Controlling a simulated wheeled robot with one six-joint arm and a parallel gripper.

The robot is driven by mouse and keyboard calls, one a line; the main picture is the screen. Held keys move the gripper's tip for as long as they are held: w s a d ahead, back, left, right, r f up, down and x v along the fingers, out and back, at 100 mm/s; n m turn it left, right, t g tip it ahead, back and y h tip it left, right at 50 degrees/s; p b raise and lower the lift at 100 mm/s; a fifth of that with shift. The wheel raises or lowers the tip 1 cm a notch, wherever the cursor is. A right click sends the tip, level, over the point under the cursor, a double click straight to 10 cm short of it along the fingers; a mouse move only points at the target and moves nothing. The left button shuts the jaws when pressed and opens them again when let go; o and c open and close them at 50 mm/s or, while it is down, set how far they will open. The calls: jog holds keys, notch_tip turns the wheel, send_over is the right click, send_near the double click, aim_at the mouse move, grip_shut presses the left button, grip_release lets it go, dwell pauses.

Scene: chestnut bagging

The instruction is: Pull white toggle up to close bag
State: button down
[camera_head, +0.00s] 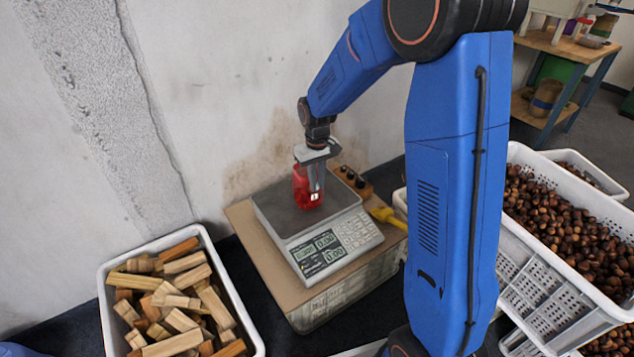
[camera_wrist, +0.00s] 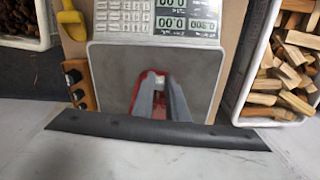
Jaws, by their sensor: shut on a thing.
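A red bag (camera_head: 301,190) is over the rear part of the scale's plate in the head view. I cannot tell whether it rests on the plate or hangs just above it. My gripper (camera_head: 314,194) points down in front of the bag and is shut at the small white toggle (camera_head: 314,197). In the wrist view, the fingers of my gripper (camera_wrist: 160,88) reach to the white toggle (camera_wrist: 159,79), with red bag (camera_wrist: 139,88) fabric showing around them. The fingers hide much of the bag and its cord.
The scale (camera_head: 338,243) stands on a cardboard-topped crate by the wall. A yellow scoop (camera_head: 388,217) and a wooden block with dark knobs (camera_head: 352,182) lie beside it. A crate of wood pieces (camera_head: 108,312) is at left, chestnut crates (camera_head: 545,268) at right.

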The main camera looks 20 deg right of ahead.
notch_tip(320, 180, up, 5)
dwell(0.5)
jog(key=c, duration=1.7)
grip_release()
notch_tip(320, 180, up, 17)
jog(key=shift+r, duration=0.2)
